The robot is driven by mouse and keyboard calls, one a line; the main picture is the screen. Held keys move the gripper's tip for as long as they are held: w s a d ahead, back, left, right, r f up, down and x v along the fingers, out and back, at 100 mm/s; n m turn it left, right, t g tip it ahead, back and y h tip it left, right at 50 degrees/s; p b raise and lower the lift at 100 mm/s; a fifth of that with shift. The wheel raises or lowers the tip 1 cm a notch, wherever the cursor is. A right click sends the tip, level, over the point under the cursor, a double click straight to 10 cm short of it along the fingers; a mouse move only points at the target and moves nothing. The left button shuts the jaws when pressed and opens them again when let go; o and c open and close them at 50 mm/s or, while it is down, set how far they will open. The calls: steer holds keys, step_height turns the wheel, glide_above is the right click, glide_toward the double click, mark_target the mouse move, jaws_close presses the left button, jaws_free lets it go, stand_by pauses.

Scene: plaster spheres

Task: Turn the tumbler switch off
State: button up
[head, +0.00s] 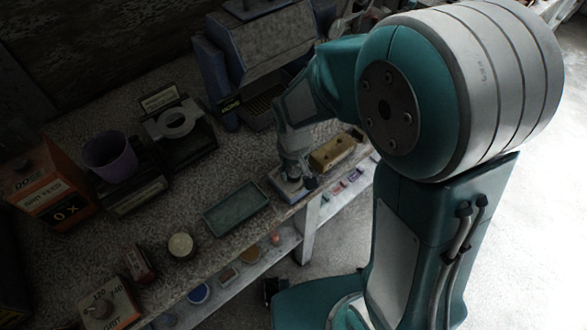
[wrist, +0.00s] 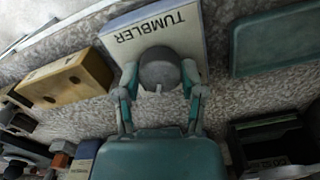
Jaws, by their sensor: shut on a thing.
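The tumbler switch is a pale box (wrist: 182,28) with a blue-grey side, and TUMBLER is printed on its top. It carries a round dark grey knob (wrist: 160,68). In the wrist view my gripper (wrist: 160,88) has one finger on each side of the knob and is shut on it. In the head view my gripper (head: 296,178) is over the box (head: 279,186) near the bench's front edge, and it hides most of the knob. I cannot tell the switch's on or off position.
A yellowish block with holes (head: 332,151) stands close beside the switch, with a green tray (head: 236,208) on the other side. A blue machine (head: 262,55) stands behind. A purple cup (head: 110,157) and an orange box (head: 50,185) are at the left. Small items lie on a lower shelf (head: 232,272).

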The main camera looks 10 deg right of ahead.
mark_target(293, 171)
steer(key=n, duration=0.6)
steer(key=shift+s+f, duration=0.1)
steer(key=n, duration=0.6)
stand_by(0.6)
steer(key=o, duration=1.1)
steer(key=shift+o, duration=0.2)
step_height(293, 171, up, 12)
